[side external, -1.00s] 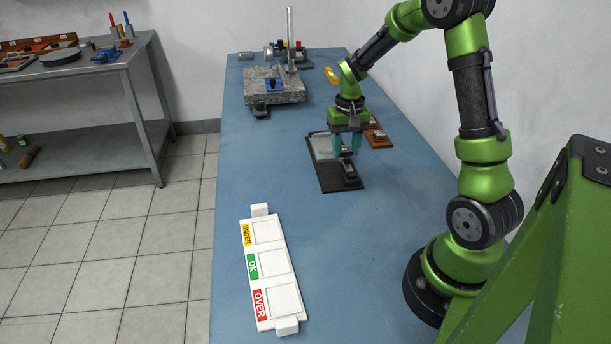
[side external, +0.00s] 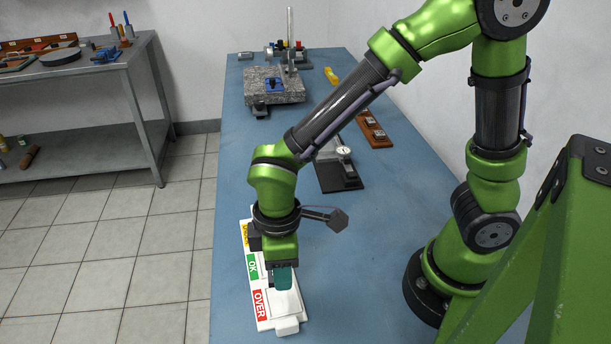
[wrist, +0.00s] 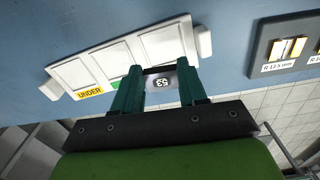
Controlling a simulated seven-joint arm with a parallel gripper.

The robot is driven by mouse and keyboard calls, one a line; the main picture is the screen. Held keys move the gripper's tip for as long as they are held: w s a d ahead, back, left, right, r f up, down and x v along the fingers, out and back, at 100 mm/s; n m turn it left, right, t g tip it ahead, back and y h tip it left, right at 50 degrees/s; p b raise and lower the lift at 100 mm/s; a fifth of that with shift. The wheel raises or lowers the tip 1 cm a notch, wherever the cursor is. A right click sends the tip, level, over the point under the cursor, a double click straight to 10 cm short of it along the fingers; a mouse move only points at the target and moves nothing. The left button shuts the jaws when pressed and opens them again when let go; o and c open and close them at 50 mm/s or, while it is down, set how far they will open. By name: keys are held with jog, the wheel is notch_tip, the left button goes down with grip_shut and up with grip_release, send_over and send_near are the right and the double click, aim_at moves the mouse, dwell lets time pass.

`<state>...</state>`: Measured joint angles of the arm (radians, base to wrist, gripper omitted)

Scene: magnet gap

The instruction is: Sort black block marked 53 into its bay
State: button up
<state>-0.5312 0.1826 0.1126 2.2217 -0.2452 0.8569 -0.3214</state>
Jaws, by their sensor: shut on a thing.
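The block marked 53 (wrist: 161,84) shows in the wrist view between the two teal fingers of my gripper (wrist: 160,76), which is shut on it. The block is dark with a pale number face. In the side view my gripper (side external: 283,279) points down over the white tray (side external: 290,326), around its OK and OVER bays. The fingers hide the block there. The tray has three square bays, labelled yellow UNDER, green OK and red OVER. In the wrist view the tray (wrist: 93,70) lies beyond the fingers, and the OVER label is hidden. I cannot tell the block's height above the tray.
A black measuring stand with a dial (side external: 340,181) stands behind my forearm. A wooden strip with small blocks (side external: 374,130) lies to its right. A granite plate (side external: 273,87) is farther back. The blue tabletop right of the tray is clear.

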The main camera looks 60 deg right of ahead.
aim_at(288, 298)
jog(key=shift+s+f+n, duration=0.2)
jog(key=shift+s+n, duration=0.35)
jog(key=shift+n, duration=0.05)
jog(key=shift+w, duration=0.1)
jog(key=shift+f, duration=0.1)
jog(key=shift+f, duration=2.7)
jog(key=shift+f, duration=0.15)
jog(key=o, duration=1.2)
jog(key=shift+c, duration=0.2)
